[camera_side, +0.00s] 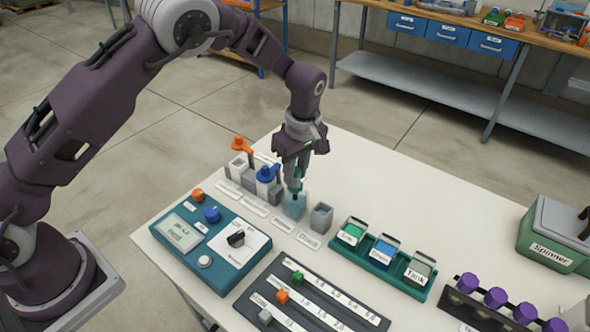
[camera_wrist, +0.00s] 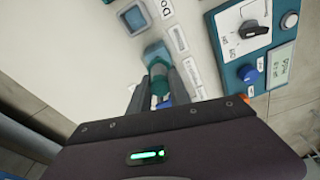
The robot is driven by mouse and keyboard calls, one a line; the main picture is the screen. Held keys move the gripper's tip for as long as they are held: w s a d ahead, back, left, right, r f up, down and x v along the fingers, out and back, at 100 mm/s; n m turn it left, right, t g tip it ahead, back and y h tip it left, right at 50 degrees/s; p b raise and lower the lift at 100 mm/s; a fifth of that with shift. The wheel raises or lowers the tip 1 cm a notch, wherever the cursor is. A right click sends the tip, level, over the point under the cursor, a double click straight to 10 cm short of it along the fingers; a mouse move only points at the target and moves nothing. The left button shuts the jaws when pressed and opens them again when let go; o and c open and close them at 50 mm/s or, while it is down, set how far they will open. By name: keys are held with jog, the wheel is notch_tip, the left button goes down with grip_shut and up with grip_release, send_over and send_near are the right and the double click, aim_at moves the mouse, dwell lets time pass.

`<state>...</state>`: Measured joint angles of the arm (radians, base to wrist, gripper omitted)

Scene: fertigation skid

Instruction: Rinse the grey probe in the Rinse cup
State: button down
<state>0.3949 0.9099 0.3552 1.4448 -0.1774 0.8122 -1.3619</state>
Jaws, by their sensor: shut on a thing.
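A grey cup (camera_side: 321,217) stands just right of the Rinse cup. The blue probe (camera_side: 267,174) and orange probe (camera_side: 241,145) stand in holders close on the left. A teal control box (camera_side: 211,240) lies in front.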

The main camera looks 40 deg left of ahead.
jog(key=shift+f, duration=0.55)
jog(key=shift+r, duration=0.8)
jog(key=shift+f, duration=0.8)
